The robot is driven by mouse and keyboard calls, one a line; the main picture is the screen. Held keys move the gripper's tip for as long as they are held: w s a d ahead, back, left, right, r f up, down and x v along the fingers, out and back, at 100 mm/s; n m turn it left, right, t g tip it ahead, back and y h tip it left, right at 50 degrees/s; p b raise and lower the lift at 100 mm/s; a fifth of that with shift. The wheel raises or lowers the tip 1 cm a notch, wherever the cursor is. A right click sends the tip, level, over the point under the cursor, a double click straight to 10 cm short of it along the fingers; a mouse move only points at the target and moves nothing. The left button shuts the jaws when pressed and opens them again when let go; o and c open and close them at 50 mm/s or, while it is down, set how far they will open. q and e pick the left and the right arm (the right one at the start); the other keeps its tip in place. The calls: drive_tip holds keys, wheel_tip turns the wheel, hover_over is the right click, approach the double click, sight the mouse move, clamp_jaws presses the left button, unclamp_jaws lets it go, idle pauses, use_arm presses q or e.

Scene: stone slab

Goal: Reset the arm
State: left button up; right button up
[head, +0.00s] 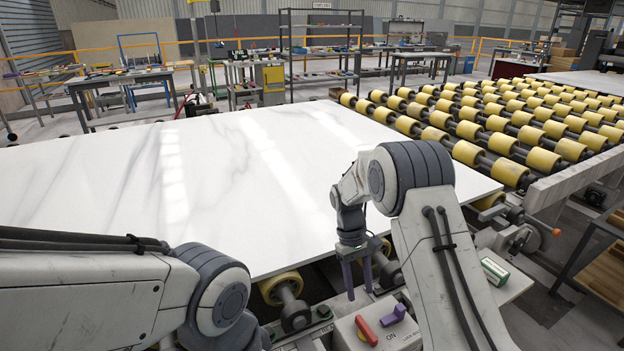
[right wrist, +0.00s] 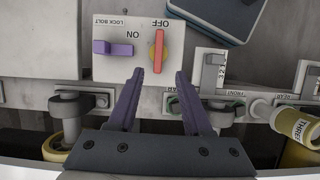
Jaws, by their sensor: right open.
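My right arm (head: 435,230) reaches over the near edge of the slab, and its gripper (head: 358,280) points down with its two purple fingers apart. In the right wrist view the gripper (right wrist: 159,76) is open with nothing between the fingers. A light control panel (head: 350,339) lies just in front of it, and also shows in the wrist view (right wrist: 188,70). On the panel are a red handle (head: 367,328), also seen there (right wrist: 159,50), and a purple lock bolt (head: 393,314). The fingertips appear apart from both. My left arm (head: 100,295) shows at lower left; its gripper is out of view.
A large white marble slab (head: 200,190) lies flat before me. Yellow rollers (head: 490,140) run to its right. A green-and-white box (head: 495,271) sits right of the panel. Workbenches (head: 120,80) and shelves (head: 320,45) stand far behind.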

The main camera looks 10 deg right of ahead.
drive_tip(key=s+a+r+n+t+p, duration=0.1)
drive_tip(key=s+a+r, duration=0.4)
drive_tip(key=a+r, duration=0.3)
drive_tip(key=s+a+r+n+t+y+p, duration=0.1)
drive_tip(key=s+r, duration=0.3)
drive_tip(key=s, duration=0.7)
drive_tip(key=s+a+r+n+t+y+p, duration=0.1)
drive_tip(key=s+r, duration=0.4)
drive_tip(key=s, duration=0.7)
drive_tip(key=shift+a+r+t, duration=0.3)
drive_tip(key=shift+a+t, duration=0.3)
drive_tip(key=shift+a, duration=0.55)
